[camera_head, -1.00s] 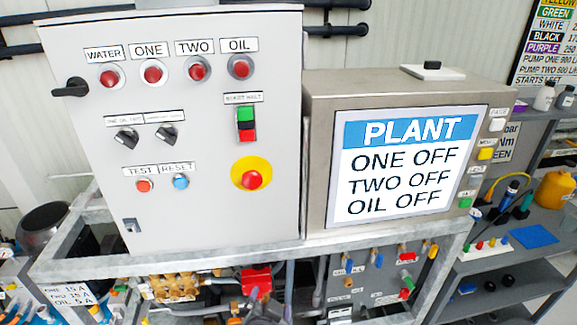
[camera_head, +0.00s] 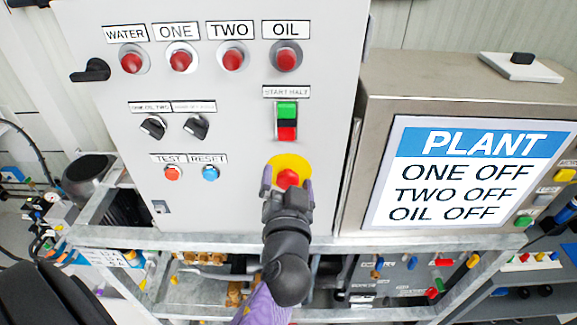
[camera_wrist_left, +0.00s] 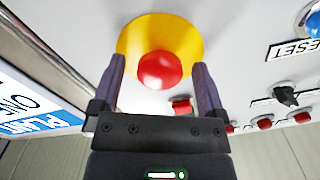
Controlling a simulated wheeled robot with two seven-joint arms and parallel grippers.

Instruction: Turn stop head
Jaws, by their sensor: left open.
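The stop head is a red mushroom button (camera_head: 288,179) on a yellow disc (camera_head: 290,162), low on the right side of the grey control cabinet's front. My left gripper (camera_head: 287,186) is in front of it, with its fingers at the left and right of the red head. In the left wrist view the red head (camera_wrist_left: 164,70) sits between the tips of the open left gripper (camera_wrist_left: 160,75), in front of the yellow disc (camera_wrist_left: 185,30). I cannot tell whether a finger touches it. The lower part of the disc is hidden by the gripper in the head view. My right gripper is not in view.
The green and red start/halt switch (camera_head: 287,120) is just above the disc. Test (camera_head: 172,173) and reset (camera_head: 211,173) buttons are to the left. A screen (camera_head: 465,175) reading PLANT, ONE OFF, TWO OFF, OIL OFF stands right. A metal frame rail (camera_head: 400,243) runs below.

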